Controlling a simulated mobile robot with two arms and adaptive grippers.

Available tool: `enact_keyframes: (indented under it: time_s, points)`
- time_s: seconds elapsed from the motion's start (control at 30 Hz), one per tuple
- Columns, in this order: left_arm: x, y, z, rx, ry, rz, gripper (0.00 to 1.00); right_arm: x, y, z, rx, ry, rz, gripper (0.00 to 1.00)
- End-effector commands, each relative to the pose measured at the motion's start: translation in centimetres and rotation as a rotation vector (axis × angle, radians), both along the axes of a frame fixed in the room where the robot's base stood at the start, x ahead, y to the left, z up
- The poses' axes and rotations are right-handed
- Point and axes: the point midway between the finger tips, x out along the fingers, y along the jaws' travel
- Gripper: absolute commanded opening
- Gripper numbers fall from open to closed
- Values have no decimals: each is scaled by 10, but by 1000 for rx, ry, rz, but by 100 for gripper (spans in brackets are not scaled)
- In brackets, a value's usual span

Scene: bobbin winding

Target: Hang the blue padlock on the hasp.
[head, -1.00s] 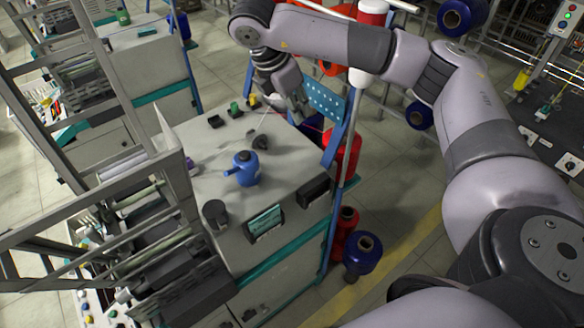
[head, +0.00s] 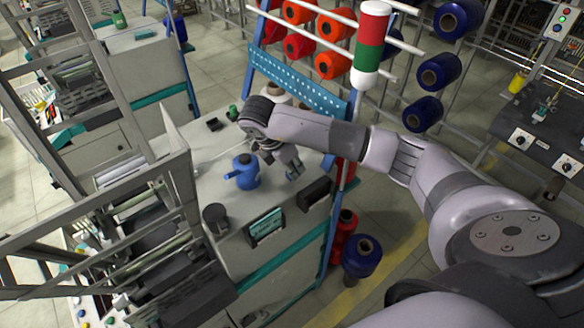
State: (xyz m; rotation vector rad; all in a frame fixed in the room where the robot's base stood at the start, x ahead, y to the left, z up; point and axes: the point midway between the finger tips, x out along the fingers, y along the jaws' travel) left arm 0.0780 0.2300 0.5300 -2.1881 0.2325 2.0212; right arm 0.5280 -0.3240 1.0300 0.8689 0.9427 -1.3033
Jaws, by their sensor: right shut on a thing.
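My right gripper (head: 289,167) reaches down over the right part of the grey machine top, right of a blue spouted can. It is shut on a small bluish thing at its fingertips, which looks like the blue padlock but is too small and too covered to make out clearly. I cannot make out the hasp in this view. My left gripper is not in view.
The blue can (head: 245,171) and a dark cup (head: 216,217) stand on the machine top (head: 190,195). A blue perforated panel (head: 300,80) rises behind. Racks with red and blue spools (head: 433,72) are beyond. A metal frame stands at left.

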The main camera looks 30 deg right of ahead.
Motion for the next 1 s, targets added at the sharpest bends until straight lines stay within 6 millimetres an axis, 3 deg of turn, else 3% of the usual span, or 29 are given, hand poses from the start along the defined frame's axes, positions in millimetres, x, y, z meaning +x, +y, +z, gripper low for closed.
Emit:
enact_keyframes:
  time_s: [0.13,0.5,0.53,0.8,1.0]
  points:
    - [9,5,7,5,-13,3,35,0,0,-13,-1,1,0,0]
    - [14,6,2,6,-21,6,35,0,0,-19,-1,-1,0,0]
    - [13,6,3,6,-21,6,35,0,0,-18,-1,-1,0,19]
    - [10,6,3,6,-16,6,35,0,0,-17,-1,-1,0,37]
    - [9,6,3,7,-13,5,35,0,0,-17,-1,-1,0,38]
